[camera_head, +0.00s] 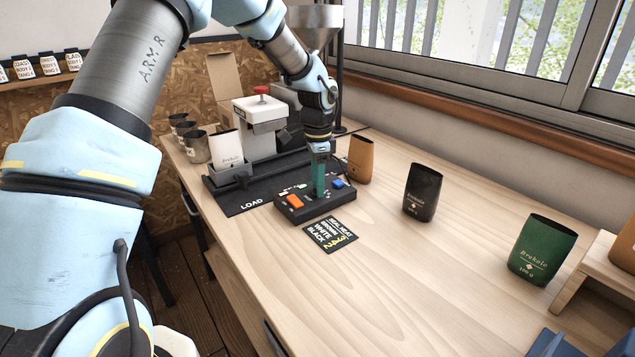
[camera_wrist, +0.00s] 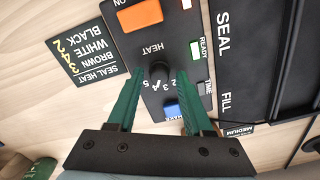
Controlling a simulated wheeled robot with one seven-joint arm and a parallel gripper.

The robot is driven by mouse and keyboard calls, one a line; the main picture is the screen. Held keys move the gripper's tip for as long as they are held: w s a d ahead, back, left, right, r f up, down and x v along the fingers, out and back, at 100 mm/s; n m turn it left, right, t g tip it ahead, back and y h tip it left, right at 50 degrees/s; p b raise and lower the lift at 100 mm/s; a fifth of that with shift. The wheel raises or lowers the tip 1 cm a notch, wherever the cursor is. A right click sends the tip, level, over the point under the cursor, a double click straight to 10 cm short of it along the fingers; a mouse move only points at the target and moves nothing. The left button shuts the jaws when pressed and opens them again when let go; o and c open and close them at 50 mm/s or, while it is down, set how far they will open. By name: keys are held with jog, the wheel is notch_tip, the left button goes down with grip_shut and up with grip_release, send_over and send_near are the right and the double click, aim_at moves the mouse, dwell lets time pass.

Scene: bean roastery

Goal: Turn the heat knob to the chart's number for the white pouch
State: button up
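The heat knob (camera_wrist: 158,72) is a dark knob on the black control box (camera_head: 340,202), with small dial numbers beside it and "HEAT" printed near. Where its pointer stands is too unclear to tell. My gripper (camera_head: 319,192) points down over the box; in the wrist view its green fingers (camera_wrist: 156,82) are spread on either side of the knob, with gaps showing. The chart (camera_wrist: 82,52) lies beside the box and reads brown 3, white 4, black 2; it also shows in the head view (camera_head: 330,234). The white pouch (camera_head: 227,150) stands upright at the sealing machine.
The box bears an orange switch (camera_wrist: 140,15) and a blue button (camera_wrist: 171,110). The sealing machine (camera_head: 262,112) stands behind. Brown (camera_head: 361,160), black (camera_head: 422,192) and green (camera_head: 540,250) pouches stand to the right. The table front is clear.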

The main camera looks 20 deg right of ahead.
jog(key=shift+o, duration=0.7)
notch_tip(320, 180, up, 11)
jog(key=b, duration=0.2)
jog(key=shift+f, duration=0.15)
jog(key=s+a+f+n, duration=0.2)
jog(key=a+n, duration=0.8)
jog(key=a, duration=1.3)
jog(key=s+a+f+n+t, duration=0.1)
jog(key=s+a+f+n, duration=0.2)
jog(key=s+a+n, duration=0.6)
jog(key=a, duration=0.5)
jog(key=shift+t, duration=0.3)
